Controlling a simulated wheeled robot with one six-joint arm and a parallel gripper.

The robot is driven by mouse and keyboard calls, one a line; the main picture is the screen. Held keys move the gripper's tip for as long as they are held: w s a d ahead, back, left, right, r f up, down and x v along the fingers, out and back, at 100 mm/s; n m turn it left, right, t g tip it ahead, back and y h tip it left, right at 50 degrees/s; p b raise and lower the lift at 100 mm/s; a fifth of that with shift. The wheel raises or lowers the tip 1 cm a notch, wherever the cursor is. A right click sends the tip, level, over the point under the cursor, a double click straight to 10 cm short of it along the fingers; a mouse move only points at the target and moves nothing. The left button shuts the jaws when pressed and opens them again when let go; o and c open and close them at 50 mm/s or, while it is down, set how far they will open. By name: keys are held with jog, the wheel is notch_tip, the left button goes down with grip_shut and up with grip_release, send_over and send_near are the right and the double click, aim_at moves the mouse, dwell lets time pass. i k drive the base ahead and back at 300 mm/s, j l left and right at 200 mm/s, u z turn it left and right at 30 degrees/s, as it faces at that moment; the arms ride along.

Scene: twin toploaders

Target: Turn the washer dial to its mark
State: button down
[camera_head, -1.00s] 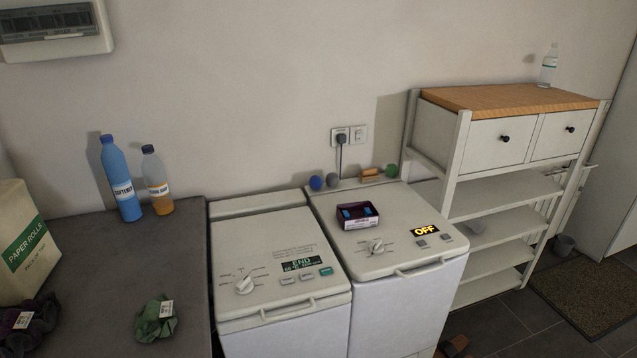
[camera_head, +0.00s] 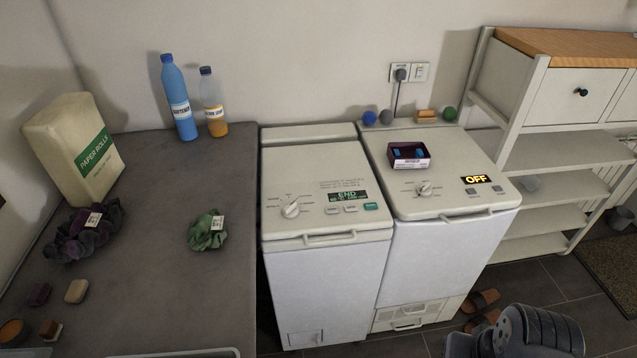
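Two white toploaders stand side by side. The left toploader (camera_head: 318,170) has a white dial (camera_head: 291,208) with printed marks around it and a display (camera_head: 347,196) reading END. The right toploader (camera_head: 455,160) has a dial (camera_head: 424,188) with printed marks and a display (camera_head: 476,180) reading OFF. I cannot tell from the labels which one is the washer, and the dial marks are too small to read. Part of my arm shows at the bottom right, in front of the machines and well below the dials. My gripper's fingertips are not in view.
A small dark box (camera_head: 409,162) lies on the right lid, just behind its dial. Small balls line the back edge. A grey counter (camera_head: 150,260) with bottles, a paper-rolls pack (camera_head: 75,150) and cloths adjoins on the left. A shelf unit (camera_head: 555,150) stands right; slippers (camera_head: 483,300) lie on the floor.

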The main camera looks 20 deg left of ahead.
aim_at(291, 210)
jog(key=u, duration=1.25)
jog(key=i+l+z, duration=0.1)
jog(key=i+z, duration=0.2)
jog(key=i, duration=0.65)
